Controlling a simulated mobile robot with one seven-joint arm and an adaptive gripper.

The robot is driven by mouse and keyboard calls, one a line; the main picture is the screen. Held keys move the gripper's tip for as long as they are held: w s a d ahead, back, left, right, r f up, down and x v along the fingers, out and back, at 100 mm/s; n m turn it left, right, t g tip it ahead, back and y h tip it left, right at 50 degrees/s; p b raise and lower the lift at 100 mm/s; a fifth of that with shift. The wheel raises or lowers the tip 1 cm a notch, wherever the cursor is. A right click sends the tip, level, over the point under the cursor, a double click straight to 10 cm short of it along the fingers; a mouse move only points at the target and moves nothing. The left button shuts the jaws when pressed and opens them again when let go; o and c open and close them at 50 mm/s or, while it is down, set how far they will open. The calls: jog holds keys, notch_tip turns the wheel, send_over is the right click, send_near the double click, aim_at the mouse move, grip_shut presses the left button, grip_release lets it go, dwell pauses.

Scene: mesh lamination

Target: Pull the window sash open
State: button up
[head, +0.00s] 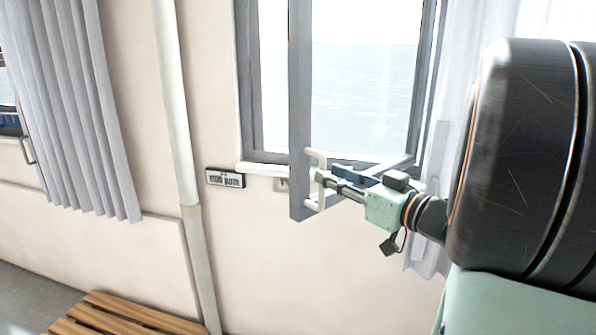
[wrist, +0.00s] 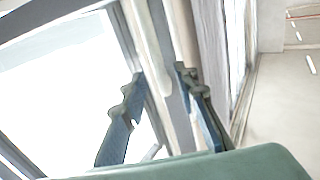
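The window sash (head: 300,110) is a grey frame standing ajar. Its near upright juts into the room, and its lower rail runs back to the right side of the window opening. A pale bar handle (head: 317,182) is on the sash's near upright. My gripper (head: 328,177) is at this handle, coming from the right. In the wrist view, the two dark blue fingers of my gripper (wrist: 158,77) are spread apart. A pale upright bar and part of the grey frame show between and beyond them. I cannot tell whether either finger touches the handle.
The fixed window frame (head: 246,75) and white sill (head: 262,169) are behind the sash. A curtain (head: 455,120) hangs close on the right, another (head: 85,110) at left. A vertical pipe (head: 178,120) runs down the wall. A wooden slatted bench (head: 120,318) is at lower left.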

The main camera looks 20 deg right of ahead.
jog(key=v, duration=0.8)
jog(key=shift+w, duration=0.1)
